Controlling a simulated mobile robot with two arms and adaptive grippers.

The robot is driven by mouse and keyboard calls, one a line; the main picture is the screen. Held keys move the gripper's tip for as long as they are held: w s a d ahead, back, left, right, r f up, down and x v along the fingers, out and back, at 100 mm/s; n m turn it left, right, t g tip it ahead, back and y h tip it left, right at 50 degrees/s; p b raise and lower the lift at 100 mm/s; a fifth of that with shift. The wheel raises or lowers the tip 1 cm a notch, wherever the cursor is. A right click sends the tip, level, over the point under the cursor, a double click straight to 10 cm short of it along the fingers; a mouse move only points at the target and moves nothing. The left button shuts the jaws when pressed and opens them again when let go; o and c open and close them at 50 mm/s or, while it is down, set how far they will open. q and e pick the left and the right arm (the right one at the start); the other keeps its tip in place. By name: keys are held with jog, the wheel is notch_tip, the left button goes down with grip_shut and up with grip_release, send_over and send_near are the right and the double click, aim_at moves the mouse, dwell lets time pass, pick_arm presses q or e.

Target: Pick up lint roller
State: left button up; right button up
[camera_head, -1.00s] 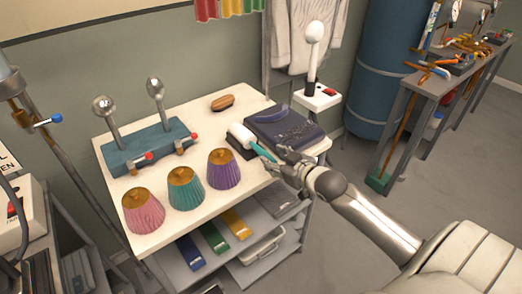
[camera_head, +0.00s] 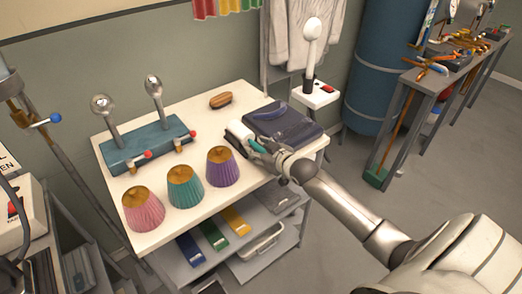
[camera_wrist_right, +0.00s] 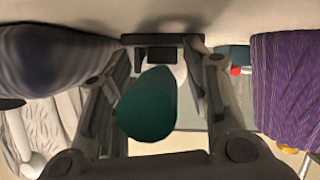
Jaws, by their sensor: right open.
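The lint roller (camera_head: 238,130) has a white roll and a teal handle. It lies at the right part of the white table, beside the folded dark garment. My right gripper (camera_head: 264,150) is at the handle, coming from the right. In the right wrist view the handle's rounded teal end (camera_wrist_right: 147,104) sits between the two open fingers (camera_wrist_right: 160,90). I cannot tell whether either finger touches it. The roll is mostly hidden behind the handle there. My left gripper is not in view.
The folded dark garment (camera_head: 285,125) lies just behind the gripper. A purple pleated cup (camera_head: 222,170) stands close on the left, with teal (camera_head: 185,188) and pink (camera_head: 143,210) ones beyond. A wooden brush (camera_head: 221,100) lies farther back. A lower shelf (camera_head: 222,262) is under the table.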

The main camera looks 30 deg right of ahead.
jog(key=shift+c, duration=1.1)
jog(key=c, duration=0.7)
grip_shut()
jog(key=shift+r, duration=0.1)
